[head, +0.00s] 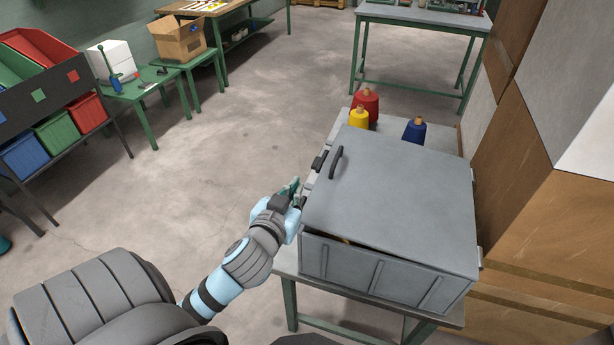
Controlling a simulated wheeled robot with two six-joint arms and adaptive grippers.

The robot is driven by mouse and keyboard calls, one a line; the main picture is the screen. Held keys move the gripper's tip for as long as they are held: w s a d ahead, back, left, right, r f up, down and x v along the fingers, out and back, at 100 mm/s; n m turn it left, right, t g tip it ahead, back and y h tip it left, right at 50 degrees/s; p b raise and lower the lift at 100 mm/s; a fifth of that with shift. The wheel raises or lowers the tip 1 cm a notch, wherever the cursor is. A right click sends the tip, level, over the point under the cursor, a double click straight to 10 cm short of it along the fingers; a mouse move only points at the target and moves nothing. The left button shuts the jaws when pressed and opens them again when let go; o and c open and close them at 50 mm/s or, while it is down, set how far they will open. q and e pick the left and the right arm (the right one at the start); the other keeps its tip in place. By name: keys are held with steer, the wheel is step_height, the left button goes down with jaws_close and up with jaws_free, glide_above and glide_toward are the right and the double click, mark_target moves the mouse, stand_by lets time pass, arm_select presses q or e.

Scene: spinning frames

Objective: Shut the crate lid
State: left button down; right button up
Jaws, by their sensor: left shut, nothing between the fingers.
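The grey crate (345,268) stands on a table at the right. Its flat grey lid (400,200) lies over the top, with a dark handle (336,161) near its left edge and hinges along the right side. A dark wedge-shaped gap shows under the lid's near edge, wider toward the left, so the lid is slightly raised. Something brownish shows in the gap. My left gripper (294,188) is shut and empty, beside the left edge of the lid and crate. I cannot tell whether it touches them. My right gripper is not in view.
Stacked boxes (540,235) stand close on the right. Open floor (220,150) lies to the left, with a rack of bins (55,133) beyond.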

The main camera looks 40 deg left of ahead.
arm_select(q)
steer(key=w+a+f+b, duration=0.1)
steer(key=w+a+f, duration=0.2)
steer(key=w+f, duration=0.3)
steer(key=x, duration=0.3)
steer(key=shift+w+r, duration=0.2)
steer(key=shift+r, duration=0.05)
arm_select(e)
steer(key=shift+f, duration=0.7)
arm_select(q)
steer(key=shift+d, duration=0.1)
